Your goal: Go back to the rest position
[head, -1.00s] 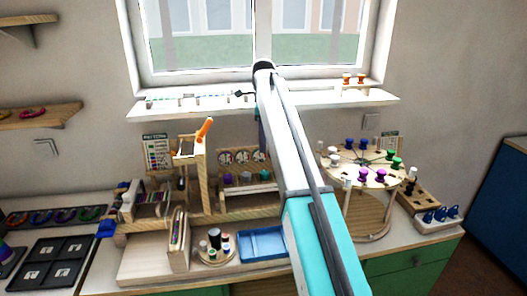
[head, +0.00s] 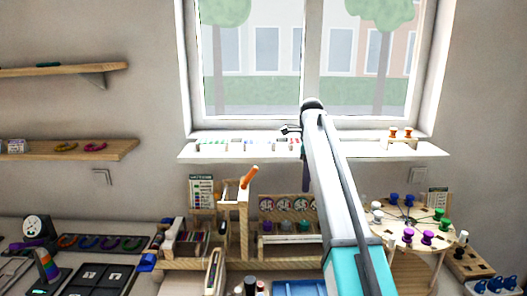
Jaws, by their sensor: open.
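My white and turquoise arm reaches up from the bottom right of the head view to a dark joint in front of the window. My gripper (head: 290,129) shows as a small dark piece just left of that joint, in front of the windowsill. It is open and I see nothing in it. It is small here, and the arm hides part of the wrist.
Below lie a wooden stand with an orange handle (head: 249,177), a rack of round labels (head: 287,204), a blue tray (head: 299,289) and a round carousel with coloured spools (head: 427,237). The windowsill (head: 215,155) carries small items. Wall shelves (head: 110,150) are at left.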

